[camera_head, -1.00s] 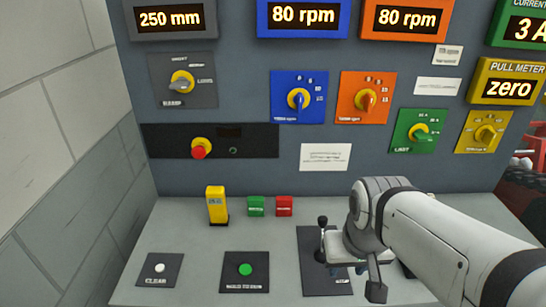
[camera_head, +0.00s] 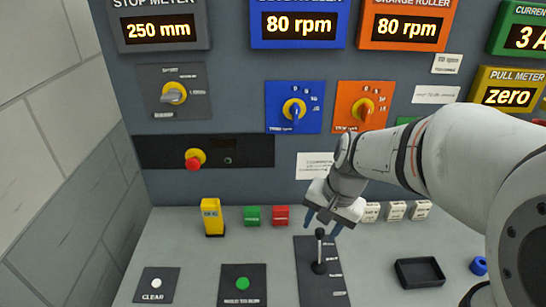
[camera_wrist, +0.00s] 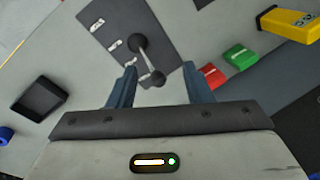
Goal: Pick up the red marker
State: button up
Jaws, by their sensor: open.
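The red marker (camera_head: 281,215) is a small red block standing on the grey console, just right of the green marker (camera_head: 252,215). In the wrist view the red marker (camera_wrist: 212,77) lies to the right of my right-hand finger, next to the green marker (camera_wrist: 239,56). My gripper (camera_head: 322,223) points down to the right of the red marker, apart from it, above the black lever (camera_head: 319,250). In the wrist view my gripper (camera_wrist: 158,72) is open with nothing held; the lever's knob (camera_wrist: 157,77) shows between the fingers.
A yellow block (camera_head: 212,217) stands left of the green marker. Several white blocks (camera_head: 395,210) stand right of my gripper. A black tray (camera_head: 420,273) and a blue ring-like piece (camera_head: 479,265) lie at the right. Buttons sit in front; the dial panel (camera_head: 225,185) rises behind.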

jog(key=w+a+f+m+g+y+p, duration=0.1)
jog(key=w+a+m+y+p, duration=0.2)
jog(key=w+m, duration=0.45)
jog(key=m+p, duration=0.4)
jog(key=m, duration=0.1)
send_over(282, 208)
jog(key=d, duration=0.2)
jog(key=shift+n+y, duration=0.25)
jog(key=shift+y, duration=0.15)
jog(key=f, duration=0.6)
jog(key=shift+d, duration=0.2)
jog(key=shift+w+a+f, duration=0.1)
jog(key=shift+w+f, duration=0.05)
jog(key=shift+f, duration=0.25)
jog(key=p+x, duration=0.1)
jog(key=x, duration=0.6)
jog(key=shift+f+p, duration=0.3)
jog(key=shift+f, duration=0.1)
jog(key=shift+c, duration=0.2)
grip_shut()
jog(key=shift+s+r, duration=0.1)
jog(key=shift+s, duration=0.1)
